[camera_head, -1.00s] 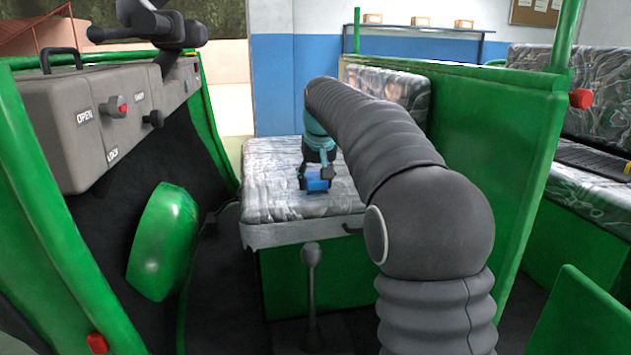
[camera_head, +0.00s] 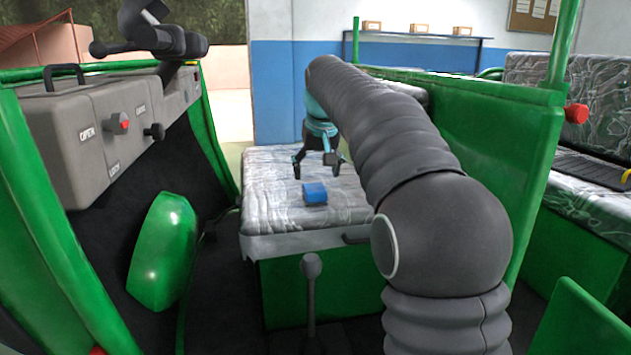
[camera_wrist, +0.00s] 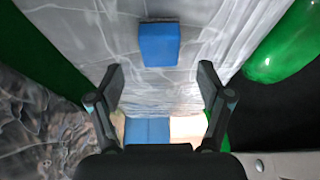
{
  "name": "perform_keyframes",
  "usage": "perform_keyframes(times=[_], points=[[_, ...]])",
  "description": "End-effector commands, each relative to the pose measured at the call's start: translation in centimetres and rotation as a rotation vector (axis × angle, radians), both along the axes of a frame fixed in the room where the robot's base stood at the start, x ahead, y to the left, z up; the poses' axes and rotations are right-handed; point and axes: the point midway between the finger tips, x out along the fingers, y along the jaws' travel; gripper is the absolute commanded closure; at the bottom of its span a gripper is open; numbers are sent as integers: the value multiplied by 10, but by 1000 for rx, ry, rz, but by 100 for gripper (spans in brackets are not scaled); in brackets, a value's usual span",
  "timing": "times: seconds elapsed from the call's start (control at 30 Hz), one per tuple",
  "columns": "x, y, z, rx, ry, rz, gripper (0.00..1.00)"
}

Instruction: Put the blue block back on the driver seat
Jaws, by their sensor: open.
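The blue block (camera_head: 315,194) rests on the grey patterned driver seat (camera_head: 270,215), near the middle of its cushion. My gripper (camera_head: 317,172) is above and behind the block, open, with nothing between its fingers. In the wrist view, the blue block (camera_wrist: 159,44) lies on the seat surface (camera_wrist: 95,30), beyond the fingertips and clear of them. My gripper's two fingers (camera_wrist: 162,82) are spread apart in that view.
A green partition (camera_head: 480,150) stands to the right of the seat. A dashboard with knobs (camera_head: 120,125) and a green rounded part (camera_head: 163,250) are on the left. A lever (camera_head: 311,285) stands in front of the seat. Bare cushion surrounds the block.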

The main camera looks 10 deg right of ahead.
Motion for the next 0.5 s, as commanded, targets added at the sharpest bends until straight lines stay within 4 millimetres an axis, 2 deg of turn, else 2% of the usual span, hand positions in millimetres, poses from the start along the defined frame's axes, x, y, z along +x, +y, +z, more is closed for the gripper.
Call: perform_keyframes(times=[0.03,0.2,0.5], points=[[-4,0,13,0,-2,0,21],[-14,0,36,0,-1,0,21],[-20,0,49,0,1,0,21]])
